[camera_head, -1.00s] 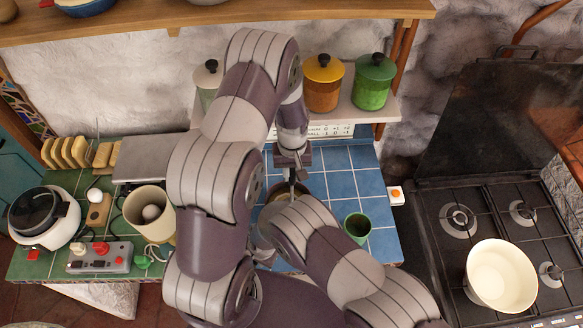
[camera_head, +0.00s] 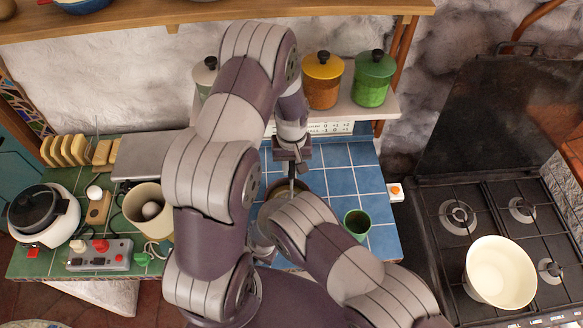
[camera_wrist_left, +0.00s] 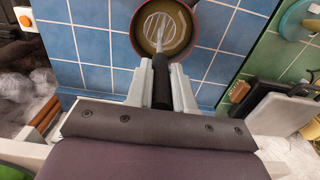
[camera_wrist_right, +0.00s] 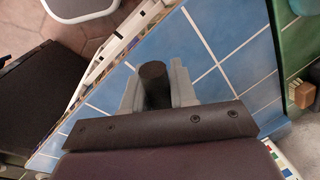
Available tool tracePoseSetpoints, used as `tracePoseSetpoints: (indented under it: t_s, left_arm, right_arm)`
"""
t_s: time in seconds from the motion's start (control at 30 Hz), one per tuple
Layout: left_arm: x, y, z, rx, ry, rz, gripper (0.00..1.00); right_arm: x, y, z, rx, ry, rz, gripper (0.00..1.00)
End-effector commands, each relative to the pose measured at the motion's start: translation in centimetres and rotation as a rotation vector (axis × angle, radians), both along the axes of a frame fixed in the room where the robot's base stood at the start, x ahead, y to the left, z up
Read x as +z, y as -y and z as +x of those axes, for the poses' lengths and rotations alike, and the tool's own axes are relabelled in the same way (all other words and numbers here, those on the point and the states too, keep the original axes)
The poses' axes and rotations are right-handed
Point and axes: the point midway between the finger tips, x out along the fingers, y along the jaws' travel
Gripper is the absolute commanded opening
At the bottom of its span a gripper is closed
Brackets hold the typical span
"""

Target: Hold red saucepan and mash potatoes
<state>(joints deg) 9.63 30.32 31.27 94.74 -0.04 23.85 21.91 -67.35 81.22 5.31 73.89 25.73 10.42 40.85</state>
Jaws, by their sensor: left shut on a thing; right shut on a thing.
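My left gripper (camera_head: 292,166) is shut on the black handle of the masher, pointing down over the saucepan. In the left wrist view the gripper (camera_wrist_left: 160,88) has the handle between its fingers, and the masher's slotted head (camera_wrist_left: 160,28) is inside the red saucepan (camera_wrist_left: 134,38). The potatoes show as a yellowish-brown layer (camera_wrist_left: 181,30). My right gripper (camera_wrist_right: 155,88) is shut on a dark round handle (camera_wrist_right: 153,72), seemingly the saucepan's; the pan is outside the right wrist view. In the head view my right arm hides most of the saucepan.
The saucepan stands on blue tiles (camera_head: 335,180). A green cup (camera_head: 357,224) is to its right. A beige pot (camera_head: 146,206) stands left. A cream pot (camera_head: 498,274) sits on the stove (camera_head: 430,215). Canisters line the low shelf behind (camera_head: 345,112).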

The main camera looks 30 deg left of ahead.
Motion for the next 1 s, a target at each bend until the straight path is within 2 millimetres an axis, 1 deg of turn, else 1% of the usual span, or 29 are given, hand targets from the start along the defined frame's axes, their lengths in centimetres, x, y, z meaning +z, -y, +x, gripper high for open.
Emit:
tracePoseSetpoints:
  t_s: [0.2,0.27,0.73,0.83,1.0]
  left_arm:
    - [0.3,0.0,0.1,0.0,0.002,0.0,0.0]
    - [1.0,0.0,0.1,0.0,0.003,0.001,0.0]
    - [7.3,0.0,0.1,0.0,0.003,0.001,0.0]
    - [8.0,0.0,0.0,0.0,0.001,0.0,0.0]
    - [8.3,0.0,0.0,0.0,0.0,0.0,0.0]
  right_arm:
    - [0.1,-0.1,0.0,0.0,0.001,0.002,0.0]
    - [0.1,-0.1,0.0,0.0,0.001,0.002,0.0]
    - [0.1,-0.1,0.0,0.0,0.001,0.002,0.0]
    - [0.1,-0.1,0.0,0.0,0.001,0.002,0.0]
    - [0.1,-0.1,0.0,0.0,0.001,0.002,0.0]
